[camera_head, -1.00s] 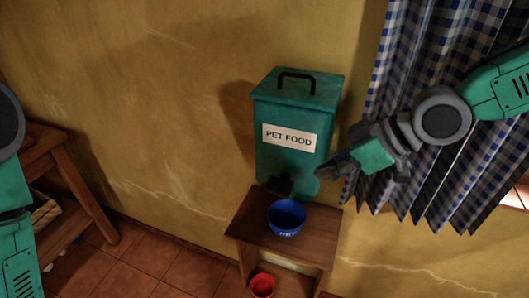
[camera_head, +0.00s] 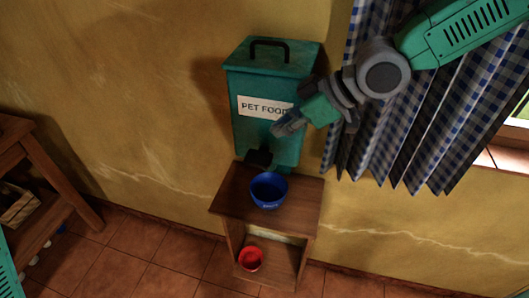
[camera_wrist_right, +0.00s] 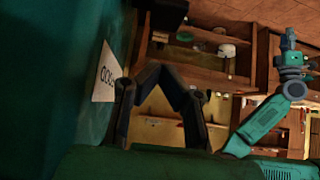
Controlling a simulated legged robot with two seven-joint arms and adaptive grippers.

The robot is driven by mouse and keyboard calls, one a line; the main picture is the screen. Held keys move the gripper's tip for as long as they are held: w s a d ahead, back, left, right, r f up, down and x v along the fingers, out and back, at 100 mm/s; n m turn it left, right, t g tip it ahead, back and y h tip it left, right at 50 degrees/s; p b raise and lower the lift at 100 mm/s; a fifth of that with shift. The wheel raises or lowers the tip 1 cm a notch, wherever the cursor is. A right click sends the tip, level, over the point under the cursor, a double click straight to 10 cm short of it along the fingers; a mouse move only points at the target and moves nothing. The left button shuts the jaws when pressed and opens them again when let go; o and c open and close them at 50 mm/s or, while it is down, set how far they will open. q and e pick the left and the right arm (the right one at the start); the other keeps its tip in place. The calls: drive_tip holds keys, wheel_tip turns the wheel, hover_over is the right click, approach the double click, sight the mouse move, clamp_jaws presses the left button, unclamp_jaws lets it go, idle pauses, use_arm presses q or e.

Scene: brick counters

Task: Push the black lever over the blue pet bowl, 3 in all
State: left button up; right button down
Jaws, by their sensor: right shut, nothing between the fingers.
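The teal dispenser (camera_head: 285,90) labelled PET FOOD stands against the wall. Its black lever (camera_head: 258,158) sticks out low at the front. The blue pet bowl (camera_head: 268,190) stands on the small wooden table, just in front of and below the lever. My right gripper (camera_head: 283,127) is shut and empty, in front of the dispenser's label, above and slightly right of the lever, apart from it. In the right wrist view its dark fingers (camera_wrist_right: 160,85) show beside the label. A teal arm at the right there seems to be my left one; its gripper (camera_wrist_right: 288,38) is too small to read.
The wooden table (camera_head: 222,205) has a red bowl (camera_head: 251,258) on its lower level. A checked curtain (camera_head: 400,140) hangs at the right, behind my right arm. A wooden rack (camera_head: 45,180) stands at the far left. The tiled floor between is mostly clear.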

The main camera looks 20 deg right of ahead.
sight(270, 160)
drive_tip(key=b+x, duration=0.1)
drive_tip(key=x, duration=0.4)
drive_tip(key=shift+a+f, duration=0.15)
drive_tip(key=shift+a, duration=0.1)
wheel_tip(270, 160, down, 2)
drive_tip(key=shift+s+a+f+b, duration=0.1)
drive_tip(key=shift+a+b, duration=0.05)
drive_tip(key=shift+b, duration=0.15)
drive_tip(key=shift+f, duration=0.45)
drive_tip(key=shift+d, duration=0.45)
drive_tip(key=f, duration=0.1)
drive_tip(key=f+b, duration=0.2)
drive_tip(key=f, duration=0.1)
drive_tip(key=shift+a, duration=0.3)
drive_tip(key=shift+s+r, duration=0.1)
drive_tip(key=shift+s, duration=0.1)
